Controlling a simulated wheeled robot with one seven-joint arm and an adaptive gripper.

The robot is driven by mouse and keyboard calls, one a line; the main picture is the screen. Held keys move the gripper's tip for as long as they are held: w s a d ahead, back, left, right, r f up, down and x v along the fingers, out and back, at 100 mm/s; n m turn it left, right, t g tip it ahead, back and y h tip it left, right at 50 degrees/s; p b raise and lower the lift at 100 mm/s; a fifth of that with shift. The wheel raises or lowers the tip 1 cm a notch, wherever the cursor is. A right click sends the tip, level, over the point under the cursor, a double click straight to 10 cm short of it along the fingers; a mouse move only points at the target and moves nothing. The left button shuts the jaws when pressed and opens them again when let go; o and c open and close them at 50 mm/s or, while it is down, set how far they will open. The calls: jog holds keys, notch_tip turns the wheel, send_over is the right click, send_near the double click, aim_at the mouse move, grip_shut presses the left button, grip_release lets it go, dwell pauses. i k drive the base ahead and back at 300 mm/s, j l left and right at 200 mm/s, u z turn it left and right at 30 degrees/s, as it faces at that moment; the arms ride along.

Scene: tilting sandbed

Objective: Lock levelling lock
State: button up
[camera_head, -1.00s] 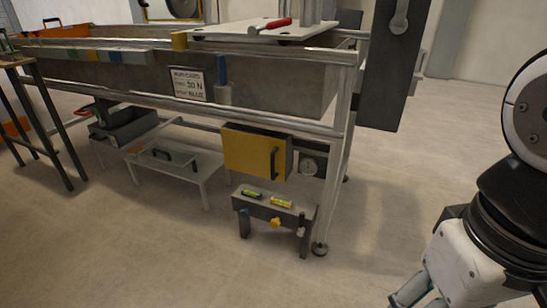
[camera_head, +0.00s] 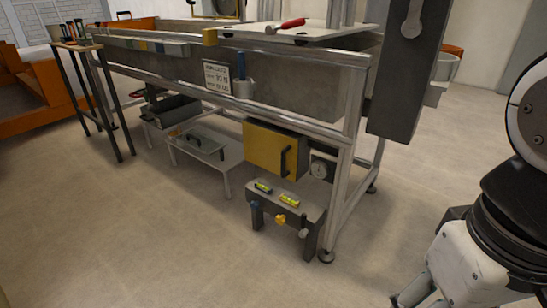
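A small grey stand (camera_head: 312,212) is on the floor under the near end of the sandbed frame. Two greenish-yellow level vials, one at the left (camera_head: 263,188) and one at the right (camera_head: 289,200), lie on its top. A yellow knob (camera_head: 280,220) is on its front, with a dark knob or lever (camera_head: 303,233) to the right. I cannot tell which part is the levelling lock or how it is set. My gripper (camera_head: 418,297) is at the bottom right, apart from the stand and cut by the lower edge; its fingertips are hardly visible.
A yellow box (camera_head: 271,150) with a dark handle hangs above the stand, beside a round gauge (camera_head: 320,169). A frame leg (camera_head: 334,205) stands right of it. A low white table (camera_head: 212,143) is to the left. Floor in front is clear.

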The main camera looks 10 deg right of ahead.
aim_at(303, 231)
jog(key=i+j+z, duration=0.3)
jog(key=i+j, duration=0.15)
jog(key=j, duration=0.3)
jog(key=i+j+z, duration=0.15)
jog(key=j, duration=0.2)
